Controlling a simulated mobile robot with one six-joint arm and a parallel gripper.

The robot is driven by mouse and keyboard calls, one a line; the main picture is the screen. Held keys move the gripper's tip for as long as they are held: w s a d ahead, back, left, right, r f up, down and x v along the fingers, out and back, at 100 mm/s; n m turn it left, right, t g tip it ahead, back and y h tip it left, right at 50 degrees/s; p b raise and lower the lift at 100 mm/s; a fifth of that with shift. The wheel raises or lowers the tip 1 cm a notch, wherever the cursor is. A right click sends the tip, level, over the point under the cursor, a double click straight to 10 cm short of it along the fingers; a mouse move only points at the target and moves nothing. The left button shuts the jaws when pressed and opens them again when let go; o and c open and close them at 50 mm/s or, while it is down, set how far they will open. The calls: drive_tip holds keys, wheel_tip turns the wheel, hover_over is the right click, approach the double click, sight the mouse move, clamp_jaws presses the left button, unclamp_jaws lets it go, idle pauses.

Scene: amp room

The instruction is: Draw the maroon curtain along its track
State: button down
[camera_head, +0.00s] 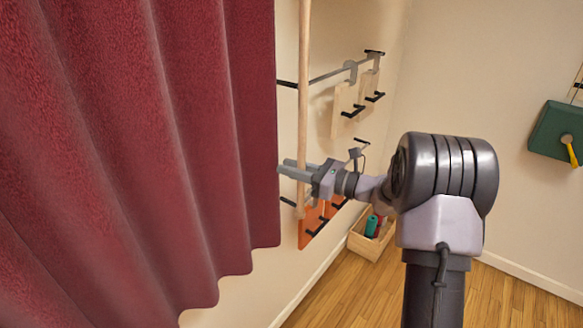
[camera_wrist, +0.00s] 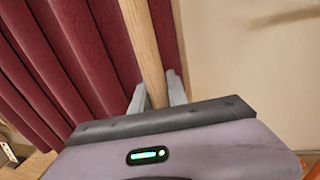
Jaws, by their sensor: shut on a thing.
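The maroon curtain (camera_head: 150,130) hangs in deep folds over the left half of the head view. In the wrist view the curtain (camera_wrist: 75,50) is behind and left of the pole. A pale wooden pole (camera_head: 304,60) hangs upright just right of the curtain's edge. My gripper (camera_head: 290,168) is shut on this pole near its lower end. In the wrist view the pole (camera_wrist: 147,40) passes between the two grey fingers. The curtain track and the pole's top are out of view.
Wall rails with black hooks (camera_head: 352,110) and wooden boards are behind the pole. Orange panels (camera_head: 313,222) hang below. A wooden crate (camera_head: 362,240) with a red and a teal item stands on the floor. A green case (camera_head: 556,132) hangs on the right wall.

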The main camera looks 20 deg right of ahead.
drive_tip(key=shift+d+r, duration=0.1)
drive_tip(key=shift+r, duration=0.05)
drive_tip(key=c, duration=1.6)
unclamp_jaws()
drive_tip(key=o, duration=0.3)
drive_tip(key=shift+w+d, duration=0.15)
drive_tip(key=shift+d, duration=0.05)
drive_tip(key=v, duration=1.7)
drive_tip(key=shift+s, duration=0.25)
